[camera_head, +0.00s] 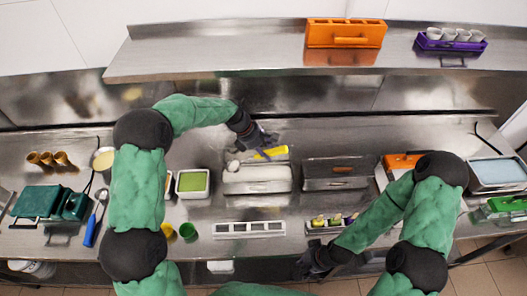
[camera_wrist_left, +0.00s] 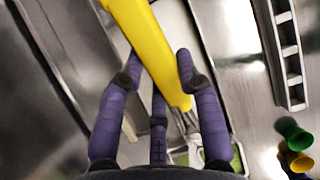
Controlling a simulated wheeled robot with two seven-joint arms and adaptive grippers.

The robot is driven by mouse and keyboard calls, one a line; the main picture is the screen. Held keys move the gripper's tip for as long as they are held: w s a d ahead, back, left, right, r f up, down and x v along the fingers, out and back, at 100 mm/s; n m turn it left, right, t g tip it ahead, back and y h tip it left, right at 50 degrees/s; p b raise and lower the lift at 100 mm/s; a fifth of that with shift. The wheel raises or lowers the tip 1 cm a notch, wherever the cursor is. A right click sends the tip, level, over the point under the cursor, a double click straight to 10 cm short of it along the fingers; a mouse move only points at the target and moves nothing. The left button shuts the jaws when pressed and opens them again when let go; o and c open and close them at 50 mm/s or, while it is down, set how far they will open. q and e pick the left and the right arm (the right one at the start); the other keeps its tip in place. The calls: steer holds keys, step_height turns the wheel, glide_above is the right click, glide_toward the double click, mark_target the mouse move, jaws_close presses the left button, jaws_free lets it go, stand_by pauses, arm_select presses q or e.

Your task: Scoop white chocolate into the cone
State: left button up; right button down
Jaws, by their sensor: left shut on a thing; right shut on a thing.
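My left gripper (camera_head: 262,150) is shut on the yellow handle of a scoop (camera_head: 271,152), over the back edge of a steel tub of white ice cream (camera_head: 258,179), seemingly the white chocolate. A round pale shape, apparently the scoop's head (camera_head: 233,166), shows at the tub's back left. In the left wrist view the purple fingers (camera_wrist_left: 160,85) close around the yellow handle (camera_wrist_left: 145,45). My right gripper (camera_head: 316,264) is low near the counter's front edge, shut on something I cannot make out.
A tub of green ice cream (camera_head: 192,182) is left of the white one; a lidded steel tub (camera_head: 340,173) is right. An empty slotted rack (camera_head: 249,229) and a rack with small items (camera_head: 330,221) stand in front. Green and yellow cups (camera_head: 188,231) sit front left.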

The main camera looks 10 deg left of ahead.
mark_target(276, 149)
arm_select(q)
steer(key=shift+w+d+y+p, duration=0.1)
steer(key=shift+d+y+p, duration=0.5)
steer(key=shift+p, duration=1.15)
steer(key=shift+w+d+f+y+p, duration=0.15)
steer(key=shift+d+y+p, duration=0.6)
steer(key=shift+p, duration=0.5)
steer(key=shift+w+d+f+g+y, duration=0.15)
steer(key=shift+d+y, duration=0.1)
steer(key=shift+d, duration=0.15)
steer(key=shift+d+f+g+y, duration=0.1)
steer(key=shift+d+g+y, duration=0.1)
steer(key=shift+d, duration=0.15)
